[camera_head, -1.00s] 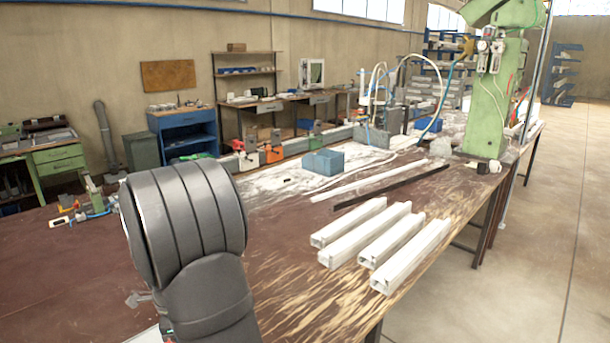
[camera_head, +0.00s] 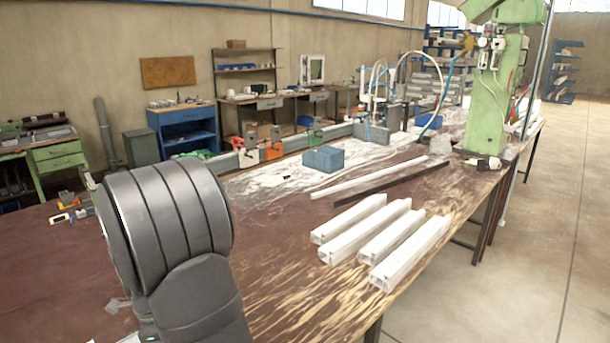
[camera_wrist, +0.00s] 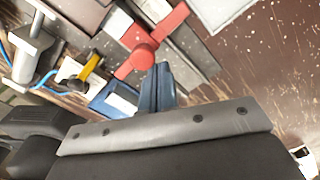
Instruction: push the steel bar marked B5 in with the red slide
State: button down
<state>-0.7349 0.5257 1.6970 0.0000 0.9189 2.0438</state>
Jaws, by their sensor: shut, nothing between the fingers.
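The red slide (camera_wrist: 150,42) shows in the wrist view, a red piece with arms, lying across grey and white parts. My gripper (camera_wrist: 163,70) is shut and empty, its dark blue fingertips just below the red slide; I cannot tell whether they touch it. Grey steel bars (camera_wrist: 192,48) lie beside the red slide on its right. No B5 mark is legible, so I cannot tell which bar it is. In the head view my own arm hides the gripper and this working spot.
In the wrist view a yellow-handled tool (camera_wrist: 84,72) and a blue-edged part (camera_wrist: 112,100) lie left of the fingers. In the head view several white profiles (camera_head: 385,238) and a blue block (camera_head: 323,159) lie on the brown bench (camera_head: 290,225). Bare bench shows around them.

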jog(key=shift+s+a, duration=1.2)
dwell(1.0)
jog(key=shift+w+d+r, duration=0.15)
jog(key=shift+r, duration=1)
jog(key=shift+w+d+r, duration=0.1)
jog(key=shift+d+r, duration=0.05)
jog(key=shift+r, duration=1.05)
jog(key=shift+w+d+r, duration=0.15)
jog(key=shift+r, duration=1)
jog(key=shift+f, duration=0.1)
jog(key=shift+s+a+f, duration=0.15)
jog(key=shift+f, duration=1)
jog(key=shift+s+a+f, duration=0.1)
jog(key=shift+a+f, duration=0.05)
jog(key=shift+f, duration=1)
jog(key=shift+s+a+f, duration=0.15)
jog(key=shift+f, duration=1)
jog(key=shift+r, duration=0.1)
